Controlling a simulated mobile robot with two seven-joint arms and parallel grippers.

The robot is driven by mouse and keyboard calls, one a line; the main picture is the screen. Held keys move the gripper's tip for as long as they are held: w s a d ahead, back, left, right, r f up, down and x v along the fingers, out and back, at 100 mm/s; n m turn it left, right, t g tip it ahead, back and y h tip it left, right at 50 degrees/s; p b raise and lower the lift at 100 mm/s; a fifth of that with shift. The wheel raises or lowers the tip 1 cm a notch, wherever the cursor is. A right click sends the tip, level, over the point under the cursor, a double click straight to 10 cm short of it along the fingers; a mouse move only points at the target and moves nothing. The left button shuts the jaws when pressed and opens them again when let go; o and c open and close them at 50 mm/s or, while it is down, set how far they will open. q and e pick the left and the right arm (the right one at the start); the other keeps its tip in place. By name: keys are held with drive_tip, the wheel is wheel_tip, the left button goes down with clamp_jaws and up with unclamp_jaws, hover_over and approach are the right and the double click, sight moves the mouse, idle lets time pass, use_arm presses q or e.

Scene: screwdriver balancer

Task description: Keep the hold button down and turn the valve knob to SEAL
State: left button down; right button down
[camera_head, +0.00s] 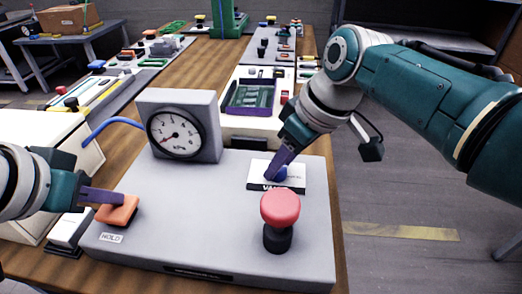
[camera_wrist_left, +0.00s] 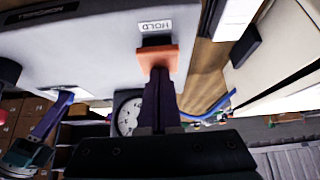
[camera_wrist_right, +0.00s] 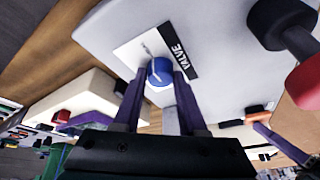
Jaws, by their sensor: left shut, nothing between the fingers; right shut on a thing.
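The orange hold button (camera_head: 118,212) sits at the left front of the grey panel (camera_head: 205,235), behind a HOLD label. My left gripper (camera_head: 121,199) is shut and empty, its fingertips touching the button's top; the left wrist view shows them against the button (camera_wrist_left: 157,57). The blue valve knob (camera_head: 277,173) stands on a white plate (camera_head: 299,178) marked VALVE at the panel's right. My right gripper (camera_head: 273,174) is shut on the knob; the right wrist view shows a finger on either side of the knob (camera_wrist_right: 160,72). The plate's other lettering is hidden or too small to read.
A gauge (camera_head: 176,133) marked kPa stands at the panel's back left, with a blue hose (camera_head: 108,127) beside it. A red mushroom button (camera_head: 280,207) on a black base rises in front of the valve plate. A fixture with a green board (camera_head: 251,97) stands behind.

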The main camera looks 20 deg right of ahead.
use_arm(q)
drive_tip(key=shift+f, duration=0.1)
use_arm(e)
drive_tip(key=shift+c, duration=2.3)
unclamp_jaws()
drive_tip(key=v, duration=1.2)
use_arm(q)
wheel_tip(320, 180, up, 7)
drive_tip(key=p, duration=0.8)
use_arm(e)
wheel_tip(320, 180, up, 8)
